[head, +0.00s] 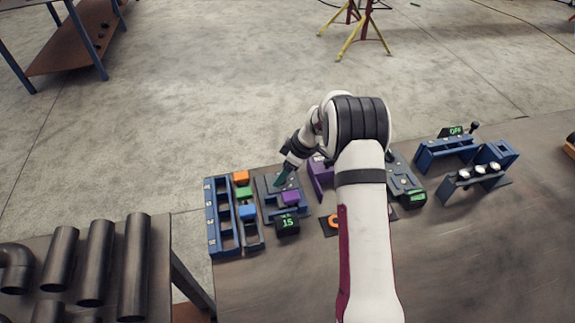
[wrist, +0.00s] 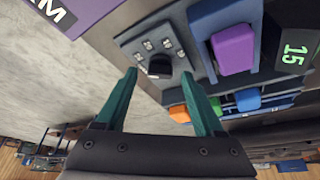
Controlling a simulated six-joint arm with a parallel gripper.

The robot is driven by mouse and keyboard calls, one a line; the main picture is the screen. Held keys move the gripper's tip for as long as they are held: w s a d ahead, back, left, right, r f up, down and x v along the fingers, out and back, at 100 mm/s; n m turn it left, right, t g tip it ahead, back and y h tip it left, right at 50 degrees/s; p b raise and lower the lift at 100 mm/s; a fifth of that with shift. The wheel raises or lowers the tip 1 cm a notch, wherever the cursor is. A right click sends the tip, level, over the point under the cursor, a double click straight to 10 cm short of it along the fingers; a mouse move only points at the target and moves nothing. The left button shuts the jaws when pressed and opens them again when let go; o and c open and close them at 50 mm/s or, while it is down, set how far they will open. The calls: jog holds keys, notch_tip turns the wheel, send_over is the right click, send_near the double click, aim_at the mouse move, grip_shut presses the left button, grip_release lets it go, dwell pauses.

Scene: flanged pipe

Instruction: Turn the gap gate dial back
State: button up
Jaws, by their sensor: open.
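The dial is a small black knob (wrist: 159,66) on a grey plate with several small labels around it, in the wrist view. My gripper (wrist: 160,74) has two teal fingers, apart, one on each side of the knob in the picture. I cannot tell whether they touch it. The dial's unit (wrist: 200,40) also carries a purple block (wrist: 234,49) and a green display reading 15 (wrist: 293,51). In the head view, my gripper (head: 283,180) is over the far left part of this unit, and its fingers hide the dial. The display (head: 287,222) reads 15 there too.
A blue rack (head: 222,235) and orange, green and blue blocks (head: 246,195) stand left of the unit. A purple stand (head: 320,180) is close on its right, partly behind my arm. More blue fixtures (head: 450,150) are at the right. Bare bench lies in front.

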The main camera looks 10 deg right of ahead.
jog(key=v, duration=1.5)
jog(key=shift+d+r, duration=0.15)
